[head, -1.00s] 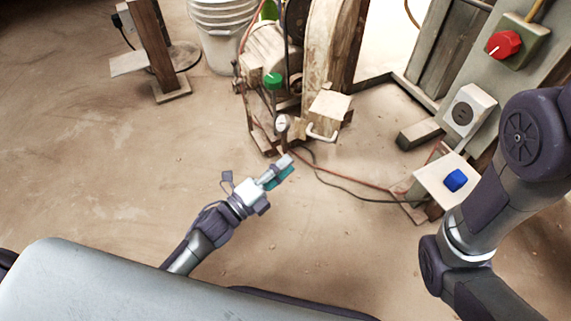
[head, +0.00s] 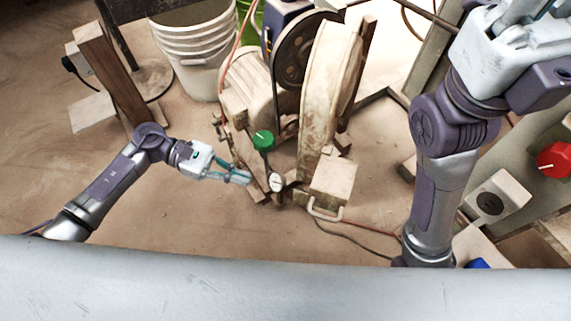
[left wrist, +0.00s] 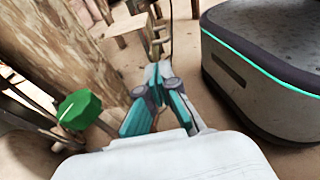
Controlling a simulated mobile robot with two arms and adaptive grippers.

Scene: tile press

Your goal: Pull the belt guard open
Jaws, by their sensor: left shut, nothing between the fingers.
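The belt guard looks to be the tall, worn beige cover (head: 328,85) beside the dark pulley wheel (head: 300,50) in the head view. A box (head: 333,180) with a pale bar handle (head: 325,212) sits at its lower front; I cannot tell whether they are one part. My left gripper (head: 246,178) is shut and empty, left of the box and handle and apart from them. Its closed fingers also show in the left wrist view (left wrist: 158,75). My right gripper (head: 520,25) is high at the upper right, its fingertips cut off by the frame edge.
A green knob (head: 263,140) and a round gauge (head: 277,182) stand close to my left gripper. A white bucket (head: 195,55) and wooden post (head: 108,72) are at the left. A panel with a red knob (head: 555,160) is at the right. A cable crosses the floor.

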